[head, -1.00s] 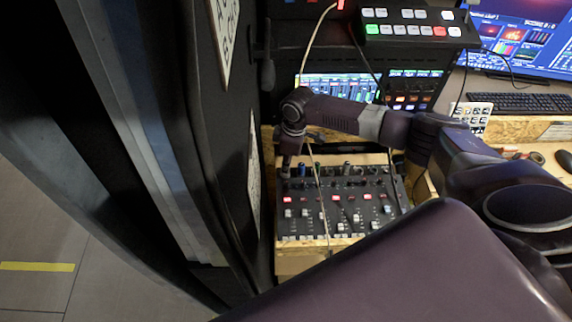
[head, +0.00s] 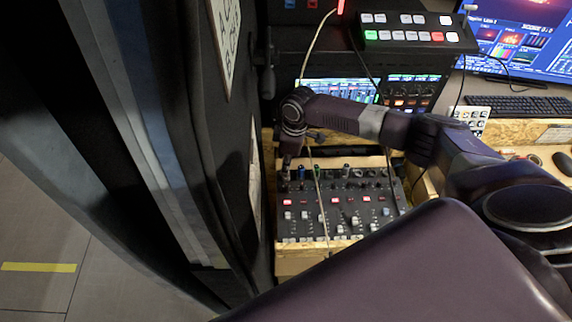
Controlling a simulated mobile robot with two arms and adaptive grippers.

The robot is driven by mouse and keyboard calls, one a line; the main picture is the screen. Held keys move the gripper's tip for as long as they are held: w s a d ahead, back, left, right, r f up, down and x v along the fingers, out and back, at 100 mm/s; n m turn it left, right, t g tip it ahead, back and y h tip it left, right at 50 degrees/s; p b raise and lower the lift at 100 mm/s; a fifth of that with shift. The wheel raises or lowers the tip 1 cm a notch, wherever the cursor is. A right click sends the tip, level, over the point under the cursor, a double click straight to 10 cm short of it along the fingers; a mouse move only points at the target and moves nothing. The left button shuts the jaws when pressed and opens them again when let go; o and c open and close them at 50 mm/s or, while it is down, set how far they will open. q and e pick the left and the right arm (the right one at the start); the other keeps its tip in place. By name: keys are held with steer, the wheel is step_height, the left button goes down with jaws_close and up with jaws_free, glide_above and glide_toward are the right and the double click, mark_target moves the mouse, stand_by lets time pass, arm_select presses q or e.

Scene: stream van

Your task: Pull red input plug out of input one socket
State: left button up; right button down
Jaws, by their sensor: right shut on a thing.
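The audio mixer (head: 335,215) lies on a wooden shelf, its face of knobs and red-lit buttons turned up. My right gripper (head: 285,174) points down at the mixer's back left corner. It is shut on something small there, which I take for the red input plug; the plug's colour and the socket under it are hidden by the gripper. I cannot tell whether the plug is seated or raised. Other plugs or connectors (head: 318,172) stand along the mixer's back row to the right. My left gripper is not in view.
A pale cable (head: 318,45) hangs from above and runs down across the mixer. A black padded wall panel (head: 235,165) stands close on the left. A switcher with lit buttons (head: 415,36) and screens sit behind. A keyboard (head: 518,104) is at the right.

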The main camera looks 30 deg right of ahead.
steer(key=shift+r+p, duration=0.65)
steer(key=shift+r, duration=0.15)
steer(key=shift+r+p, duration=1.45)
steer(key=shift+p, duration=0.15)
